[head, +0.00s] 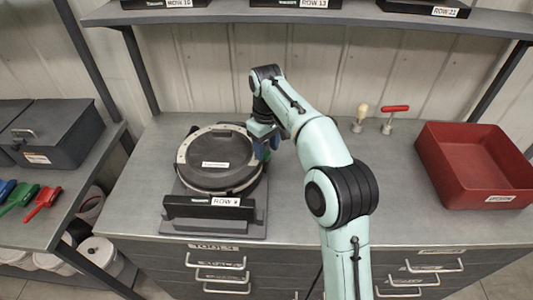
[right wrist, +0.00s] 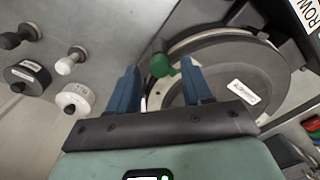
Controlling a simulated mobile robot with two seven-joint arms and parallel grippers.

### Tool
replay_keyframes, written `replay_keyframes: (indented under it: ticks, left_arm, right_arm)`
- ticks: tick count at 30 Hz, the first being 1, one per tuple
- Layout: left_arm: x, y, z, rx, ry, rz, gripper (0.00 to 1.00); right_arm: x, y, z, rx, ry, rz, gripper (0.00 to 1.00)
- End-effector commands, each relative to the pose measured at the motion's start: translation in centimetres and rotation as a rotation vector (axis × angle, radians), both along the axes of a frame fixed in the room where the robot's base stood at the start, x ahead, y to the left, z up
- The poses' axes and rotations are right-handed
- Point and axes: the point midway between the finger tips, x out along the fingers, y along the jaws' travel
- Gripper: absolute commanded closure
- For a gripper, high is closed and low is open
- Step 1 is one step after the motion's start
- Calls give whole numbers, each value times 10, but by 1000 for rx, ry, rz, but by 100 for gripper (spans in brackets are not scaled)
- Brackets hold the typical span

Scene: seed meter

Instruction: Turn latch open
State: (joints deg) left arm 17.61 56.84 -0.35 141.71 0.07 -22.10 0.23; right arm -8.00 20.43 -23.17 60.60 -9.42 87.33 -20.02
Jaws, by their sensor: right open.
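The seed meter (head: 218,172) is a round dark housing with a pale ring, standing on a grey base on the bench. A green knob (right wrist: 160,65), seemingly its latch handle, sticks out at the rim of the round cover (right wrist: 235,78) in the right wrist view. My right gripper (head: 265,140) is at the right edge of the meter in the head view. Its two blue fingers (right wrist: 160,80) are open, with the green knob between and just beyond their tips. I cannot tell whether a finger touches it. My left gripper is not in view.
A red bin (head: 440,165) stands at the bench's right. A beige-handled tool (head: 360,117) and a red T-handle (head: 394,110) are near the back. Black and white labelled discs (right wrist: 75,98) lie left in the wrist view. A shelf (head: 320,17) runs above.

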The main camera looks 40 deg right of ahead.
Motion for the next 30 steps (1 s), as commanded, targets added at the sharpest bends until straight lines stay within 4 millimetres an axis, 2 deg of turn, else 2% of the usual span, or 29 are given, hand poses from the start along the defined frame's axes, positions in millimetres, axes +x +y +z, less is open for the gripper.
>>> replay_keyframes:
  ticks: [4,13,14,15,18,30]
  left_arm:
    - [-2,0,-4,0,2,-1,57]
    - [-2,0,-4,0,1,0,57]
    - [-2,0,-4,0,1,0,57]
    - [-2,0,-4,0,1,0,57]
    - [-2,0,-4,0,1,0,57]
    - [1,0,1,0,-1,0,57]
  right_arm:
    - [0,0,-11,0,-1,0,50]
    - [0,0,-12,0,-1,0,50]
    - [0,0,-12,0,-1,0,57]
    - [0,0,-12,0,-1,0,70]
    - [0,0,-12,0,-1,0,100]
    - [0,0,-11,1,1,-50,100]
